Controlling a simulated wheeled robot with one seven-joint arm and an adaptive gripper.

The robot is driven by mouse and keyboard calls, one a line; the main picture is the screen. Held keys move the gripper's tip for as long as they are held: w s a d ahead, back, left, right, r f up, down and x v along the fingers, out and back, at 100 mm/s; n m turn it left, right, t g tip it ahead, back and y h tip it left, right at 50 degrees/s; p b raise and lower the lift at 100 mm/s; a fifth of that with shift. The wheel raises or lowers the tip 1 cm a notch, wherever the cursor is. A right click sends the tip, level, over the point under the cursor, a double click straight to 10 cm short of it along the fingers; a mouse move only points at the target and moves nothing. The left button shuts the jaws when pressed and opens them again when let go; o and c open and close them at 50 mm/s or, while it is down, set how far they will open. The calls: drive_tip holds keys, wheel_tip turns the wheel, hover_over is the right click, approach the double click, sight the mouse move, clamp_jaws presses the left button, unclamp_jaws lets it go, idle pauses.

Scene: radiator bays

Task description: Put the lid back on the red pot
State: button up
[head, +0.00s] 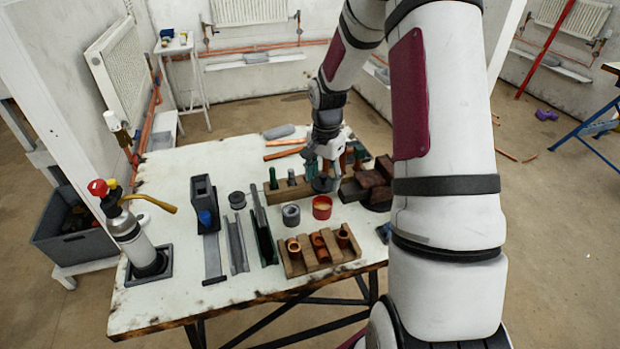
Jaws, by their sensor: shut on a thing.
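The red pot (321,208) stands open on the white worktable, with pale, orange-tinted contents showing inside. My gripper (322,172) is just behind the pot in the picture, pointing down. It is shut on a dark round piece that looks like the lid (322,184). The lid appears above and behind the pot's rim, apart from it. The exact height of the lid over the table cannot be told. The fingertips are small and partly hidden against the lid.
A grey pot (291,215) stands left of the red pot, a wooden block with copper fittings (318,262) in front. Dark bricks (372,185) lie to the right. A wooden rack (287,190) stands close behind. A gas torch (135,235) stands at the table's left.

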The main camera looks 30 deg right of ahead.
drive_tip(key=shift+f+b, duration=1.35)
drive_tip(key=shift+f, duration=1.8)
drive_tip(key=shift+f, duration=0.15)
drive_tip(key=o, duration=1.4)
drive_tip(key=shift+r+p, duration=1.35)
drive_tip(key=shift+r, duration=2.15)
clamp_jaws()
